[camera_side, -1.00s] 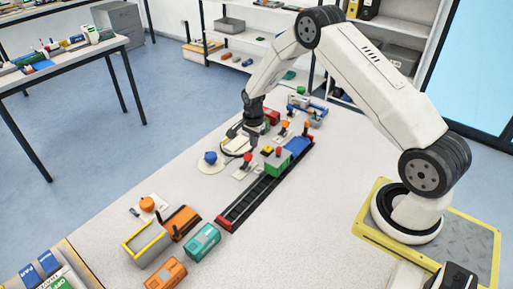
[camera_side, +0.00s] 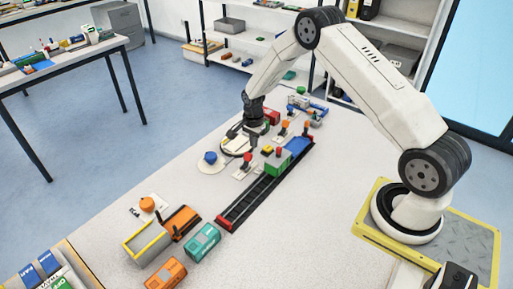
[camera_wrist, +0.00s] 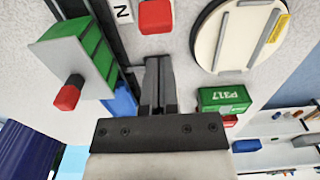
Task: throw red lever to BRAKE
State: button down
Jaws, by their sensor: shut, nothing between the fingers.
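The red lever (camera_side: 247,157) stands on a small white plate between the turntable and the track in the side view. In the wrist view its red knob (camera_wrist: 155,15) shows at the top edge, beside a plate marked N; no BRAKE label is readable.
A round turntable (camera_wrist: 207,45) lies close by. A green wagon with a red knob (camera_side: 277,163) stands on the black track (camera_side: 247,200). The front right of the table is clear.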

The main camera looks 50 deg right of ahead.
jog(key=shift+f, duration=0.15)
jog(key=shift+f, duration=1.25)
jog(key=shift+a, duration=0.4)
